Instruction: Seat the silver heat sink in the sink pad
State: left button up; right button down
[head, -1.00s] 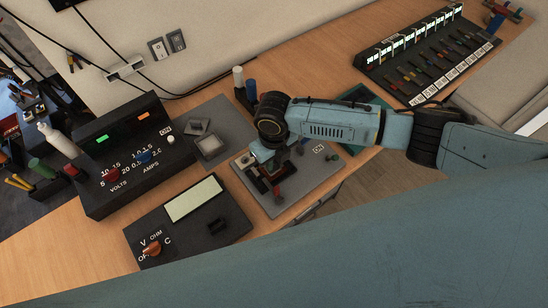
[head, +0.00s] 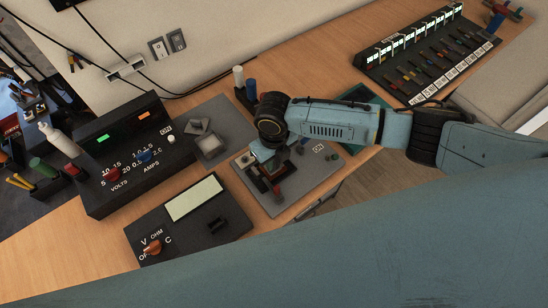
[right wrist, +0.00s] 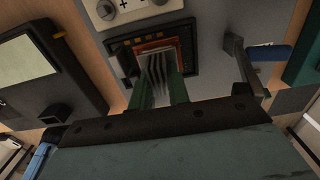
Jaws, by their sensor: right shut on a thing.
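The silver heat sink (right wrist: 160,74) shows its pale fins in the right wrist view, between the two greenish fingers of my right gripper (right wrist: 161,92). The gripper is shut on it. Just beyond the fins lies a dark square frame (right wrist: 122,62) with an orange-red inside (right wrist: 165,42), which looks like the sink pad. The heat sink overlaps it in the picture; I cannot tell whether they touch. In the head view my right gripper (head: 263,158) points down over the grey board (head: 315,172) and hides the heat sink. My left gripper is not in view.
A meter (head: 190,220) with a pale screen and a black power supply (head: 125,155) stand left of the board. A grey mat (head: 225,118) with small parts lies behind it. A lit terminal rack (head: 430,55) stands at the back right. The table edge is close in front.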

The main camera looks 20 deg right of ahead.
jog(key=shift+f+b, duration=0.4)
jog(key=shift+f, duration=0.3)
jog(key=shift+r, duration=0.1)
jog(key=shift+r+p, duration=0.3)
jog(key=shift+p, duration=0.25)
jog(key=shift+p, duration=0.45)
dwell(1.2)
jog(key=shift+f, duration=0.4)
jog(key=shift+r, duration=0.1)
dwell(0.3)
jog(key=shift+r, duration=0.3)
